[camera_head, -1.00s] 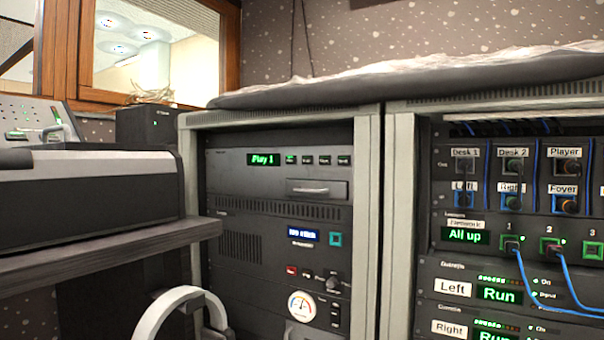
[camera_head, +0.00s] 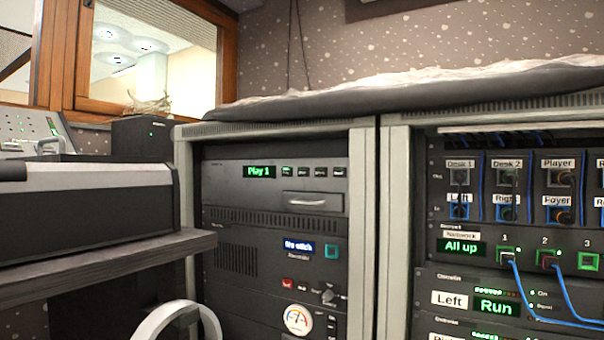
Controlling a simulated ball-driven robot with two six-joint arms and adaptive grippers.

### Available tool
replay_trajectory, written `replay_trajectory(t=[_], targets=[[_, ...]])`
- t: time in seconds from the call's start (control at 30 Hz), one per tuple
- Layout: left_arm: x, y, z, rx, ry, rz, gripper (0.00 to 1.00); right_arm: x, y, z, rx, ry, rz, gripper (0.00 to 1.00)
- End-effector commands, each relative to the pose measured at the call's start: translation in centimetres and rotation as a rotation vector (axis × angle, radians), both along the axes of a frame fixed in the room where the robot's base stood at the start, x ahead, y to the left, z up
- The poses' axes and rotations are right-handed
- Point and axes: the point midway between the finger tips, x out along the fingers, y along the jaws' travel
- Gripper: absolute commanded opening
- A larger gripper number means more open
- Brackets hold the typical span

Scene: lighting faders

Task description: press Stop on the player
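The player (camera_head: 227,175) is the top unit in the left rack. Its green display (camera_head: 260,171) reads "Play 1". A row of several small buttons (camera_head: 313,171) sits right of the display; the leftmost is lit green. Their labels are too small to read, so I cannot tell which is Stop. A drawer with a handle (camera_head: 311,201) is below the buttons. Neither of my grippers is in view.
A desk shelf (camera_head: 110,256) with a dark case juts in at left, before the rack. A white curved band (camera_head: 175,318) rises at bottom left. The right rack (camera_head: 395,230) has blue cables hanging in front. The player's front is unobstructed.

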Motion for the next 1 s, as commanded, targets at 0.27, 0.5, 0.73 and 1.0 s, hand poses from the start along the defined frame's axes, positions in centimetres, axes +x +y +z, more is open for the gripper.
replay_trajectory(t=[0.27, 0.5, 0.73, 1.0], targets=[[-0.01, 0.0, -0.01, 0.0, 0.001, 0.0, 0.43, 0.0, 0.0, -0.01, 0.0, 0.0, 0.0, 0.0], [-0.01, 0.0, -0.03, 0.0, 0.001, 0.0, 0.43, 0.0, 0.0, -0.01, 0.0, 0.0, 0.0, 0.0], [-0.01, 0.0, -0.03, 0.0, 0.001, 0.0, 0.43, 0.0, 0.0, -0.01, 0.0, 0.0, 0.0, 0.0], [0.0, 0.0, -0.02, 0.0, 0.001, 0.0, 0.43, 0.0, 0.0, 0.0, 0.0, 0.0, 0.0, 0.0]])
